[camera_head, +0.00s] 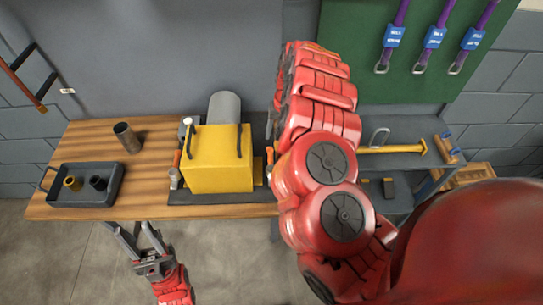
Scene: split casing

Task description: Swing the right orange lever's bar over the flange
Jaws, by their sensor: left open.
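The yellow casing (218,172) stands on a dark base on the wooden table, with two black handles and a grey cylinder (225,107) behind it. The right orange lever (268,172) is a small orange piece at the casing's right side, close to my right arm; its bar and the flange are too small to make out. Another orange lever (177,159) is on the left side. My left gripper (129,229) is open and empty, in front of the table's front edge, apart from the casing. My right arm crosses the view right of the casing; its gripper is hidden.
A dark tray (84,199) holds a yellow and a black piece at the table's left. A yellow-handled tool (393,149) lies on the right bench. Purple straps (435,38) hang on the green board.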

